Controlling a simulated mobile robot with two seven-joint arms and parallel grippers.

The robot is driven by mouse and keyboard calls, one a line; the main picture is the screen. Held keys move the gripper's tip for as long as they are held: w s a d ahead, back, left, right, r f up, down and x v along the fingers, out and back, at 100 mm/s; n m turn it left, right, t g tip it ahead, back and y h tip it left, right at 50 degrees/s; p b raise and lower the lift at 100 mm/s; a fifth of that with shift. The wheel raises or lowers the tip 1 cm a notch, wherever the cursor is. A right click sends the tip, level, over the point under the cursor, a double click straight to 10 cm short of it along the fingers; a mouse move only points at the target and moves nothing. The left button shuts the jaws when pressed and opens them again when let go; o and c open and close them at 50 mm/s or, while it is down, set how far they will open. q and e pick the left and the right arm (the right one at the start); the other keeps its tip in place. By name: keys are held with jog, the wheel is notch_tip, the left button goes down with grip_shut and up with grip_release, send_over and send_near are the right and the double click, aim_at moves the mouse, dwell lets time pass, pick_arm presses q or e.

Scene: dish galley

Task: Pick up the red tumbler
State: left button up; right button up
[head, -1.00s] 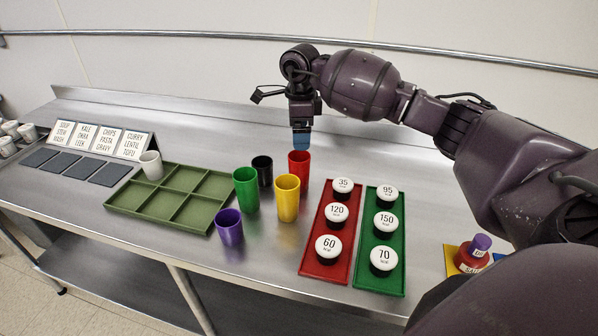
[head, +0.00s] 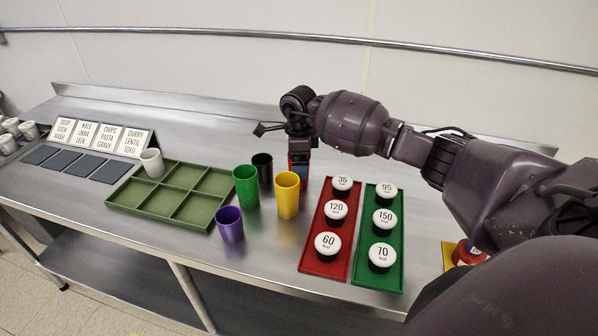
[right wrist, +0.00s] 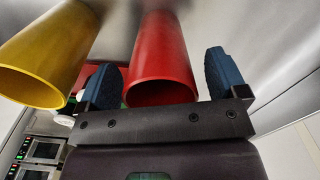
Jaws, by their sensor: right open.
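The red tumbler (head: 303,182) stands on the steel counter behind the yellow tumbler; my right gripper hides most of it in the head view. In the right wrist view the red tumbler (right wrist: 162,60) shows its open rim between the two blue fingertips. My right gripper (right wrist: 165,82) is open, with a finger on each side of the tumbler and a visible gap at the right finger. It also shows in the head view (head: 299,165), coming down from above. My left gripper is not in view.
The yellow tumbler (head: 287,196) stands close to the red one, near the left finger in the wrist view. Green (head: 246,187), black (head: 262,168) and purple (head: 229,225) tumblers stand to the left. A green compartment tray (head: 148,207) and a red tray (head: 312,262) lie nearby.

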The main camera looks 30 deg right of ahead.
jog(key=c, duration=1)
jog(key=shift+r, duration=0.1)
